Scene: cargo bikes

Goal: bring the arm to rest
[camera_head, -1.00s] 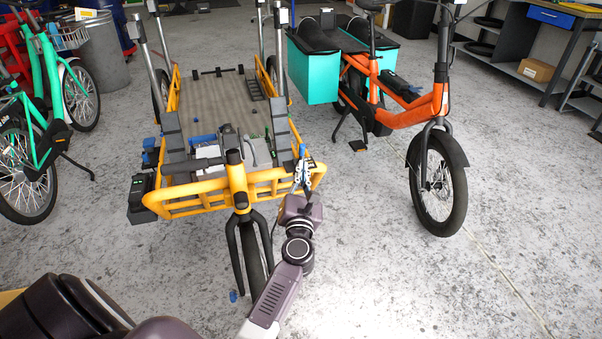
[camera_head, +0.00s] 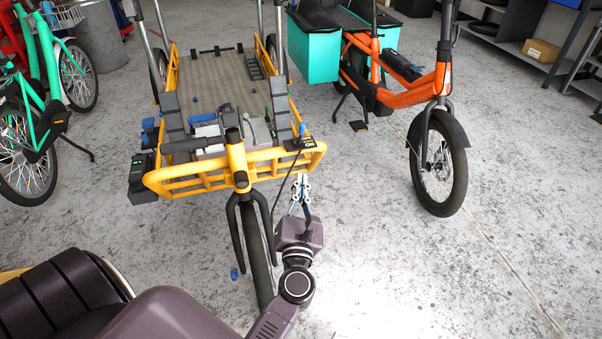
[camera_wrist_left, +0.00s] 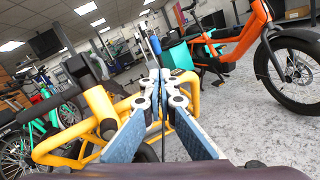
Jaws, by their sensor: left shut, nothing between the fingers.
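My left gripper (camera_head: 301,183) is shut and empty. It hangs in the air in front of the yellow cargo bike (camera_head: 215,176), just below and apart from the right end of its front rail. In the left wrist view the blue-padded fingers (camera_wrist_left: 159,78) meet at their tips, with nothing between them. My left arm comes from the lower left and reaches up to this gripper. A small black box with a light label (camera_head: 300,144) sits at that rail end, with a blue piece (camera_head: 302,129) above it. My right gripper is not visible.
The yellow bike's front wheel (camera_head: 258,255) stands close left of my arm. An orange bike (camera_head: 415,95) with teal boxes (camera_head: 312,58) stands to the right. A green bike (camera_head: 45,125) stands at left. Bare concrete floor (camera_head: 400,270) lies to the right of my arm.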

